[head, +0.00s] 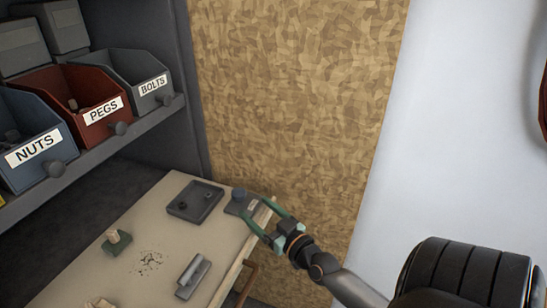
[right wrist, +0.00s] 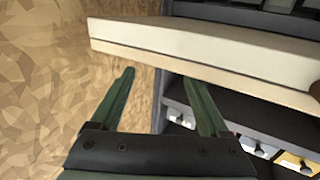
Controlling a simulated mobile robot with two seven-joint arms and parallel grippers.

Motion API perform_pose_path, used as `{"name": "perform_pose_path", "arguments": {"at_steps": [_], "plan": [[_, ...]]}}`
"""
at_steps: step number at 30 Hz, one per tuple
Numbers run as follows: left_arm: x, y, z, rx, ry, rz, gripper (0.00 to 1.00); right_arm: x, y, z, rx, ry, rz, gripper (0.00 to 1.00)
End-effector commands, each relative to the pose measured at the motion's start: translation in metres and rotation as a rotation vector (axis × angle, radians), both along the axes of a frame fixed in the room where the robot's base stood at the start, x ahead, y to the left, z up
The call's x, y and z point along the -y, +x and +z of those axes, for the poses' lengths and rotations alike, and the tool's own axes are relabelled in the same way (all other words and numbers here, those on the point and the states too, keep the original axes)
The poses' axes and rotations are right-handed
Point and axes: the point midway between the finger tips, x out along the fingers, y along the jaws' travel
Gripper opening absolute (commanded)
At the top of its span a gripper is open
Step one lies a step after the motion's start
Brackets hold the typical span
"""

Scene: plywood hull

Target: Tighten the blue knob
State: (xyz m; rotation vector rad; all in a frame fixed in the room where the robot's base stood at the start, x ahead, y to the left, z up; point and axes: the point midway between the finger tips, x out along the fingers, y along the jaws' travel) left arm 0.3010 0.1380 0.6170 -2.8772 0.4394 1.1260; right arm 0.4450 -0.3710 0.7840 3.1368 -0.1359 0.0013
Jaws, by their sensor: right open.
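The blue knob (head: 239,193) is a small dark blue cap on a grey plate (head: 243,207) at the far right corner of the workbench. My right gripper (head: 258,208), with green fingers, is open and empty, at the bench corner just right of the knob; a finger passes close to the plate. I cannot tell whether it touches. In the right wrist view the spread fingers (right wrist: 160,75) point at the bench edge (right wrist: 200,50), and the knob does not show there. My left gripper is not in view.
A dark square tray (head: 195,201) lies left of the knob. A grey handled block (head: 193,276) and a green block with a pale peg (head: 117,241) are nearer on the bench. Bins labelled NUTS, PEGS (head: 103,110) and BOLTS stand on a shelf at left. A chipboard panel (head: 290,90) rises behind.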

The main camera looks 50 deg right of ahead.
Motion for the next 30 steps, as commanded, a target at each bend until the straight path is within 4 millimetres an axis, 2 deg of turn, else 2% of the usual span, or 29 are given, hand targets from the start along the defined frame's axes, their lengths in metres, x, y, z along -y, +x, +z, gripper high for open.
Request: {"name": "perform_pose_path", "arguments": {"at_steps": [1,6,12,30], "plan": [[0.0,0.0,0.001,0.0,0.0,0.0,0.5,-0.001,-0.01,-0.001,-0.003,-0.002,0.001,0.79],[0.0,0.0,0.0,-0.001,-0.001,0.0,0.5,-0.003,-0.037,0.0,-0.003,-0.001,0.0,0.79],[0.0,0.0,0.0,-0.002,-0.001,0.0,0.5,-0.004,-0.055,0.0,0.0,0.0,-0.001,0.79],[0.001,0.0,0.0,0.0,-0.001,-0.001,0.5,-0.004,-0.06,0.001,0.002,0.0,-0.002,0.79]]}}
